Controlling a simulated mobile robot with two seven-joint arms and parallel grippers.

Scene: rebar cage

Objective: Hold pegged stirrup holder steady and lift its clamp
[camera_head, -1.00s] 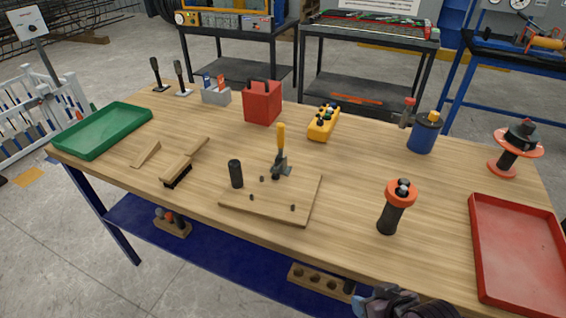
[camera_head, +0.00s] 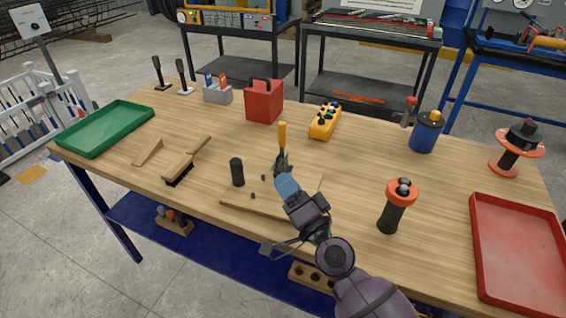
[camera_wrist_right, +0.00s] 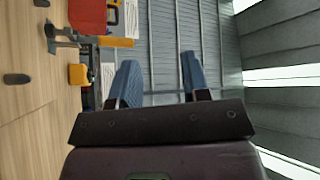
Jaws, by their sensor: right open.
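The pegged stirrup holder (camera_head: 243,198) is a flat wooden board with small dark pegs, lying near the table's front edge. A toggle clamp with an upright yellow handle (camera_head: 282,134) stands at its back edge. In the right wrist view the yellow handle (camera_wrist_right: 116,42) points sideways at the upper left. A black cylinder (camera_head: 237,172) stands at the board's left side. My right gripper (camera_head: 286,184) is over the board, just in front of the clamp, and hides part of both. Its blue fingers (camera_wrist_right: 158,78) are apart with nothing between them. My left gripper is not in view.
A brush (camera_head: 180,167) lies left of the board. A dark post with an orange collar (camera_head: 400,190) stands to the right, before a red tray (camera_head: 480,250). A red box (camera_head: 263,103) and a yellow control box (camera_head: 324,122) stand behind. A green tray (camera_head: 90,140) is far left.

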